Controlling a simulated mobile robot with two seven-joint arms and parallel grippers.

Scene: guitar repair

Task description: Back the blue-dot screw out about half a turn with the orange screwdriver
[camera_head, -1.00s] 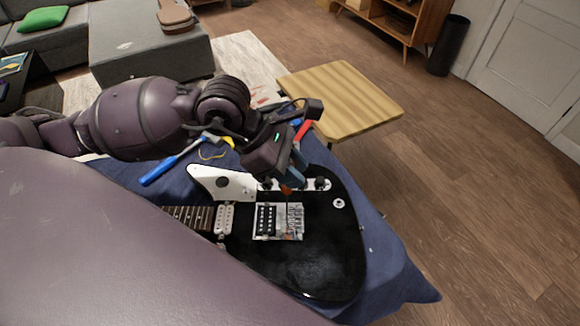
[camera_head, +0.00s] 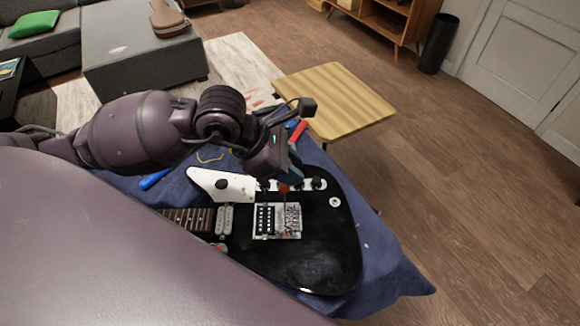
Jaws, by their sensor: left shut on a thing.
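A black electric guitar (camera_head: 318,250) with a white pickguard (camera_head: 222,184) lies on a blue cloth. Its metal bridge (camera_head: 289,218) sits near the body's middle. My left gripper (camera_head: 287,184) is above the bridge's upper edge, shut on the orange screwdriver (camera_head: 284,188). Only a small orange part of the screwdriver shows under the fingers, with a thin shaft pointing down toward the bridge. The blue-dot screw is too small to make out, and I cannot tell if the tip touches it. My right gripper is not in view.
The blue cloth (camera_head: 388,272) covers the work table around the guitar. A blue-handled tool (camera_head: 153,179) and a red-handled tool (camera_head: 298,130) lie behind the guitar. A wooden side table (camera_head: 335,98) stands beyond. A large purple part of my own body hides the lower left.

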